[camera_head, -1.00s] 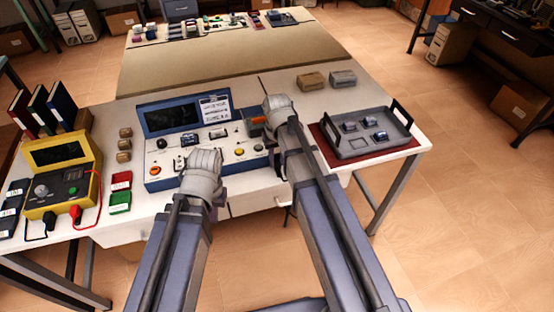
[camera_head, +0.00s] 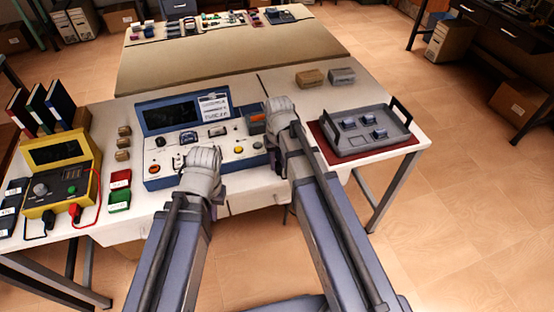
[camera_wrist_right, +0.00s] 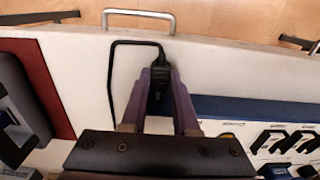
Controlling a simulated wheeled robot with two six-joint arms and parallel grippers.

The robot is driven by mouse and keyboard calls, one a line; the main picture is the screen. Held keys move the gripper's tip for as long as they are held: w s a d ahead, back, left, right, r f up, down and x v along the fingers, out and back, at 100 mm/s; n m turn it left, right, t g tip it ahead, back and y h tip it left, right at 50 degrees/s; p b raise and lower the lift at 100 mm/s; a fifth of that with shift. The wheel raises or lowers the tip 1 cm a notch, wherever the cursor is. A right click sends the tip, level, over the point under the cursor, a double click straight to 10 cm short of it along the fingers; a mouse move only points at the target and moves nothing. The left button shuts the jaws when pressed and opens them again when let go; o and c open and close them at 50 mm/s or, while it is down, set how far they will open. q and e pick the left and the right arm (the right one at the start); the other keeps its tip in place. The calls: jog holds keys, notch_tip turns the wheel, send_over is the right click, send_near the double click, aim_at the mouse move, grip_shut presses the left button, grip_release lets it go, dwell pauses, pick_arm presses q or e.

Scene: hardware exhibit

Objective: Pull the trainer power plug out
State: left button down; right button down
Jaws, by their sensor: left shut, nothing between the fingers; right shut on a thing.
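The trainer (camera_head: 222,147) is a blue-edged case with a raised lid and a white control panel on the table. Its blue edge shows in the right wrist view (camera_wrist_right: 245,106). My right gripper (camera_head: 277,132) is at the trainer's right side. In the right wrist view my right gripper (camera_wrist_right: 159,84) is shut on the black power plug (camera_wrist_right: 160,74), whose black cable (camera_wrist_right: 110,72) loops over the white tabletop. Whether the plug still touches the trainer is hidden by the fingers. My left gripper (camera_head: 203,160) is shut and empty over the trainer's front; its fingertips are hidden.
A grey tray (camera_head: 365,143) on a dark red mat (camera_head: 322,140) stands to the right. A yellow meter (camera_head: 55,190) and small red (camera_head: 120,180) and green (camera_head: 119,200) bins stand left. Two boxes, one brown (camera_head: 310,79) and one grey (camera_head: 341,76), lie behind.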

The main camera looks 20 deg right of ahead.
aim_at(278, 167)
jog(key=c, duration=0.6)
grip_release()
jog(key=shift+s, duration=0.15)
jog(key=shift+c, duration=0.2)
jog(key=shift+r, duration=0.1)
notch_tip(278, 167, up, 8)
jog(key=p, duration=0.8)
jog(key=shift+f, duration=0.2)
jog(key=shift+s+a, duration=0.15)
jog(key=s+a+n+h, duration=0.1)
jog(key=s+a+n, duration=0.2)
jog(key=s+a, duration=0.7)
jog(key=s, duration=0.2)
jog(key=shift+s, duration=0.3)
